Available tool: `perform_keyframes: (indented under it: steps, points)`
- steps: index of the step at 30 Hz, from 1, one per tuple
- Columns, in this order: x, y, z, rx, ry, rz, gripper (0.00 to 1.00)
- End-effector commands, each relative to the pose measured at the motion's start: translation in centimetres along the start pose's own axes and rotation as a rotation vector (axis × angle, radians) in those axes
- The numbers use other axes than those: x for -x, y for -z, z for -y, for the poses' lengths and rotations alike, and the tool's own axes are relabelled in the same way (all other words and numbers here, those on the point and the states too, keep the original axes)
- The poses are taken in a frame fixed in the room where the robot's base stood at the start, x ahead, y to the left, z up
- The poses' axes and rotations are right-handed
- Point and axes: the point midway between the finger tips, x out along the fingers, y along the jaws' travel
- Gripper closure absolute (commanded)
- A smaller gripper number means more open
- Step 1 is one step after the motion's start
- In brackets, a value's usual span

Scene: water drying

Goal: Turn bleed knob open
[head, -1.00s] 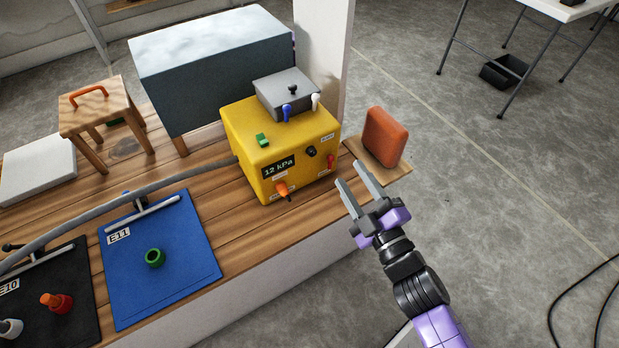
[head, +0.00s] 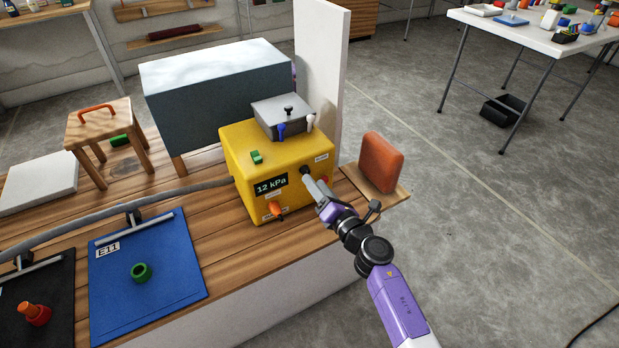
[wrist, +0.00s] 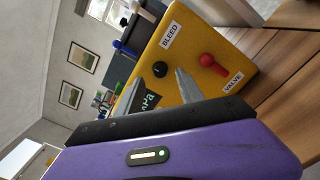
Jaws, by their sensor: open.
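The yellow box (head: 250,195) stands on the wooden bench, its display reading 12 kPa. The black bleed knob (wrist: 160,69) sits beside the BLEED label (wrist: 172,36) in the wrist view; in the head view the knob (head: 304,170) shows just beyond my fingertips. My gripper (head: 309,180) is open and points at the box's front face. In the wrist view my gripper (wrist: 172,82) has its two fingers apart, with the knob just ahead of their tips. I cannot tell whether the fingers touch it.
A red valve handle (wrist: 210,61) is close beside the fingers. An orange knob (head: 275,209) is lower left on the box. A grey unit (head: 281,116) sits on top. An orange block (head: 381,161) stands to the right. The blue mat (head: 175,285) lies left.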

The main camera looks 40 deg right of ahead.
Motion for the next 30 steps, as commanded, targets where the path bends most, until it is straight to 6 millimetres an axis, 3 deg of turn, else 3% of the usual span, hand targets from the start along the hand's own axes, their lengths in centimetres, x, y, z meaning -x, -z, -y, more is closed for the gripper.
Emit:
perform_keyframes:
  steps: [7, 18, 19, 25, 30]
  points:
    - [-3.2, 0.0, 0.0, -0.001, -0.001, 0.000, 0.55]
    - [-3.9, 0.0, 0.0, -0.003, 0.000, 0.000, 0.55]
    - [-3.9, 0.0, 0.0, -0.003, 0.000, 0.000, 0.57]
    - [-3.9, 0.0, 0.0, -0.003, 0.000, 0.000, 0.96]
    - [-3.9, 0.0, 0.0, -0.003, 0.000, 0.000, 1.00]
